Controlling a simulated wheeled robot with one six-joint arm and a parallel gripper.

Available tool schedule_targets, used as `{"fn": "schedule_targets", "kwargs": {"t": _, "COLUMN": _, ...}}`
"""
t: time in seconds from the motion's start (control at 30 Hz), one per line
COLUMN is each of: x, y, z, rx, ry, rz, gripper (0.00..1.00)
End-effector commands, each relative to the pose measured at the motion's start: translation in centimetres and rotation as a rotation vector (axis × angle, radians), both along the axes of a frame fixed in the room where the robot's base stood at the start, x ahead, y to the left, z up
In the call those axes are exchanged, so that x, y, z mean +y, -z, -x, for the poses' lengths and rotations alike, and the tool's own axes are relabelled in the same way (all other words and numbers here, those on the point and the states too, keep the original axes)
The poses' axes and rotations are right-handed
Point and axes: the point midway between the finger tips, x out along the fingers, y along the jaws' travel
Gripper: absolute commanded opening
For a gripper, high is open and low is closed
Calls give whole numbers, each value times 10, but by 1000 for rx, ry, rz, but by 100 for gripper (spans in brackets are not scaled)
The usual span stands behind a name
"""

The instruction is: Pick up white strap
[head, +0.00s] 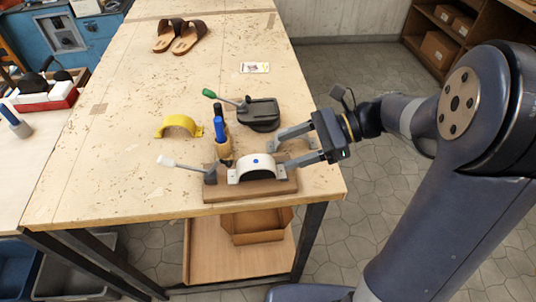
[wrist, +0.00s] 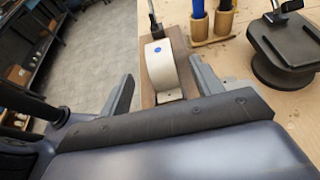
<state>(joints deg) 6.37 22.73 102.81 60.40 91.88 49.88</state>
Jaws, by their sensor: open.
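The white strap (head: 257,166) is an arched band with a blue dot, set on a wooden block (head: 224,193) near the table's front edge. It also shows in the wrist view (wrist: 160,62), upright on the block. My gripper (head: 296,147) is open at the strap's right end. In the wrist view its two fingers (wrist: 160,82) stand apart, one on each side of the strap's near end. I cannot tell whether either finger touches the strap.
A clamp lever with a white handle (head: 180,163) is at the block's left. Behind are a holder with blue-handled tools (head: 223,146), a dark stand (head: 259,113) with a green-handled lever and a yellow strap (head: 180,125). Brown sandals (head: 180,37) lie far back. The table's left middle is clear.

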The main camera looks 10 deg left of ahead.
Motion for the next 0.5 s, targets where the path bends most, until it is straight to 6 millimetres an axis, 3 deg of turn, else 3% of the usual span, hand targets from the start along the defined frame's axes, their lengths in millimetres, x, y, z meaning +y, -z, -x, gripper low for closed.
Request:
{"fn": "schedule_targets", "kwargs": {"t": 0.3, "x": 41, "y": 17, "z": 10, "rx": 5, "ry": -1, "rz": -1, "gripper": 62}}
{"fn": "schedule_targets", "kwargs": {"t": 0.5, "x": 52, "y": 21, "z": 13, "rx": 3, "ry": -1, "rz": 0, "gripper": 62}}
